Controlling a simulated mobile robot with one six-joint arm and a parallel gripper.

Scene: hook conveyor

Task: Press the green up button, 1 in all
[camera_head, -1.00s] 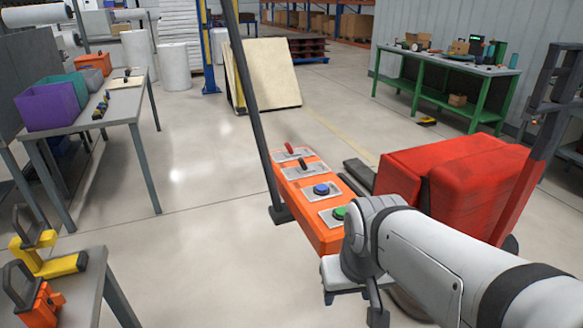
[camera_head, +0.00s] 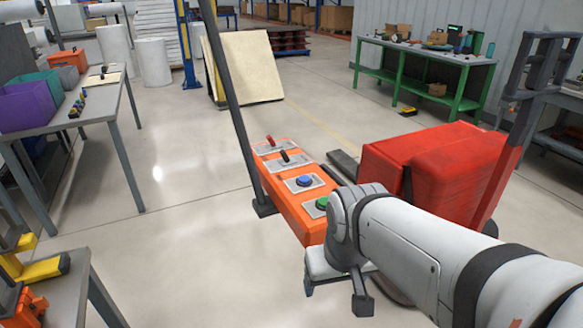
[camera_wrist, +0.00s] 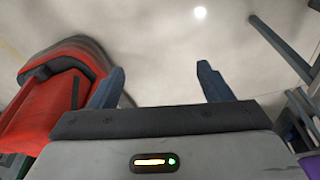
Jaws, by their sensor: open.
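The orange control panel (camera_head: 291,215) lies ahead of me in the head view, beside a dark pole. On its near end is the green button (camera_head: 321,203), partly hidden behind my arm. A blue button (camera_head: 304,180) sits just beyond it, and two levers (camera_head: 277,148) are at the far end. My gripper (camera_head: 335,286) hangs by the near end of the panel, apart from the green button. In the wrist view my gripper (camera_wrist: 161,85) has its two fingers wide apart with only floor between them. No button shows in the wrist view.
A red padded block (camera_head: 425,165) stands right of the panel, and it also shows in the wrist view (camera_wrist: 40,105). A dark pole (camera_head: 232,100) rises left of the panel. A grey table (camera_head: 105,105) is at left. The floor between is clear.

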